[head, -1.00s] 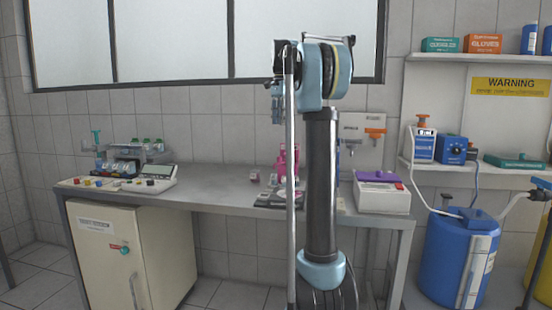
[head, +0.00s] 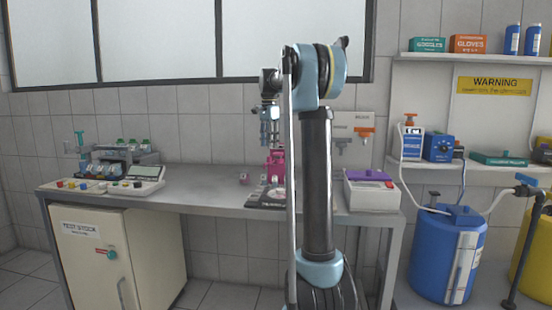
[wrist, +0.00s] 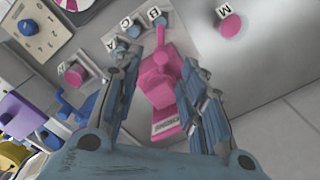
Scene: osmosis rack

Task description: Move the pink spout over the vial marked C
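The pink spout device (wrist: 162,80) stands on the bench, seen from above in the wrist view between my finger lines. Its narrow pink end points up the picture toward the vial marked B (wrist: 158,20). The vial marked C (wrist: 132,28) is just left of that, and the vial marked A (wrist: 117,49) further left. In the head view the pink device (head: 277,166) is partly hidden behind my arm. My gripper (wrist: 162,68) is open and empty; in the head view my gripper (head: 269,138) points down above the device. I see no contact.
A separate pink-topped piece marked M (wrist: 229,24) stands to the right in the wrist view. A white box with a purple top (head: 370,190) stands on the bench at right. A vial rack and panel (head: 120,178) stand at left.

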